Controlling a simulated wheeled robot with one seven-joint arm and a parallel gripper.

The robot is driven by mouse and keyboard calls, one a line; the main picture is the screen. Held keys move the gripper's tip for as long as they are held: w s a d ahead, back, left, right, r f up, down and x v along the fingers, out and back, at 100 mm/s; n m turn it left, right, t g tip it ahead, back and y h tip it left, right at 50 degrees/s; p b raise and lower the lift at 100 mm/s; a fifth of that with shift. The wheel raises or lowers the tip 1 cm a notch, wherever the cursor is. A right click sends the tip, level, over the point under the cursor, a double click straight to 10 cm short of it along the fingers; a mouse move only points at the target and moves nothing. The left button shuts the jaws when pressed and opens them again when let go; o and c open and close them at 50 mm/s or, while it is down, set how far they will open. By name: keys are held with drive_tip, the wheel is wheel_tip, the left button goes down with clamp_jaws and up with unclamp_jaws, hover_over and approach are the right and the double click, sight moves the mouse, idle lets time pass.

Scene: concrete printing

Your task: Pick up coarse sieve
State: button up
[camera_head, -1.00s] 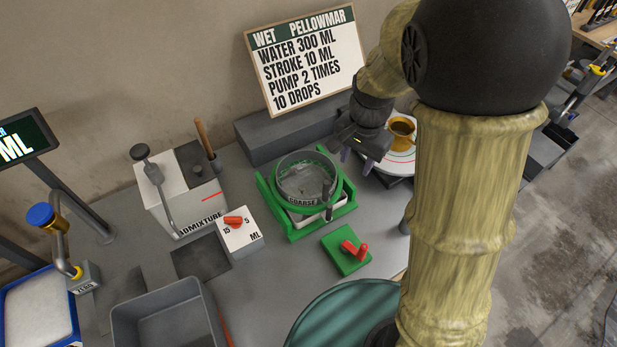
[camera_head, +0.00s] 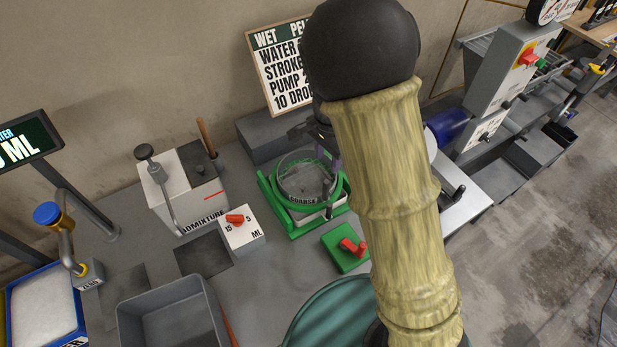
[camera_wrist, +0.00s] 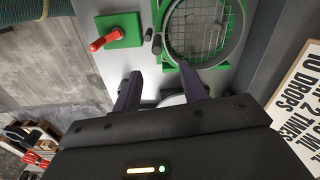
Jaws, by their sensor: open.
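The coarse sieve (camera_head: 296,186) is a round clear-walled sieve with a "COARSE" label and a dark upright handle at its right side. It sits in a green holder (camera_head: 271,205) on the bench. In the wrist view its wire mesh (camera_wrist: 197,32) shows inside a grey ring at the top, with the dark handle (camera_wrist: 156,43) at its left. My gripper (camera_wrist: 164,88) is open with nothing between its two purple fingers, and the sieve lies beyond the fingertips. In the head view my gripper is partly hidden by my arm, near the sieve's back right edge.
A green block with a red lever (camera_head: 345,247) stands in front of the sieve. The white ML dial box (camera_head: 241,231) and admixture box (camera_head: 183,192) are at left. A grey bin (camera_head: 170,315) is at front. A sign (camera_head: 285,85) stands behind.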

sight(326, 188)
wheel_tip(326, 188, down, 8)
drive_tip(key=shift+r+p, duration=0.1)
drive_tip(key=shift+p, duration=0.6)
drive_tip(key=shift+s+d+f+p, duration=0.1)
drive_tip(key=shift+s+f+p, duration=0.1)
drive_tip(key=shift+f+p, duration=0.3)
drive_tip(key=shift+s+f+p, duration=0.1)
drive_tip(key=shift+f+p, duration=0.55)
drive_tip(key=shift+f, duration=1.4)
drive_tip(key=shift+c, duration=0.2)
clamp_jaws()
